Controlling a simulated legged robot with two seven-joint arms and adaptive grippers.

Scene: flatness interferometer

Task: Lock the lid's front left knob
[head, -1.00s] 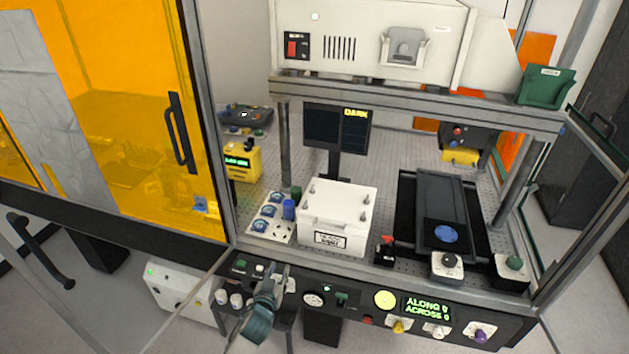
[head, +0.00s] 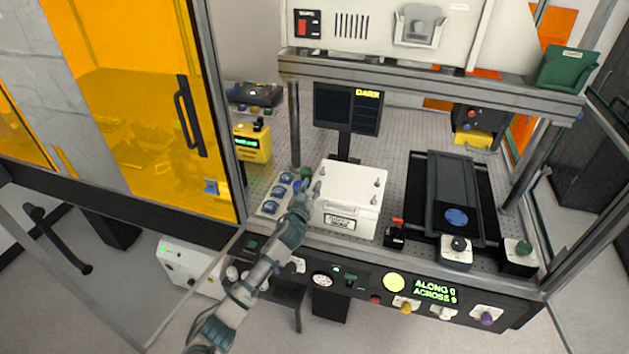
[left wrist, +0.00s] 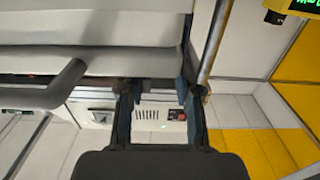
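The white box with its lid (head: 350,185) stands on the perforated bench, a label on its front face. Small knobs stand on the lid, such as the back right one (head: 377,171) and the front right one (head: 374,198). My left gripper (head: 309,180) is at the box's front left corner and covers the front left knob, so I cannot tell whether they touch. In the left wrist view, my left gripper's two fingers (left wrist: 155,98) stand apart, with no held thing visible between them. A pale surface fills the top of that view. My right gripper is not in view.
Blue-topped items on a white tray (head: 265,208) lie left of the box, close to my left arm. A small device with a red top (head: 396,234) and a dark stage (head: 452,190) are to the right. A monitor (head: 346,110) stands behind. The control panel (head: 340,280) runs along the front.

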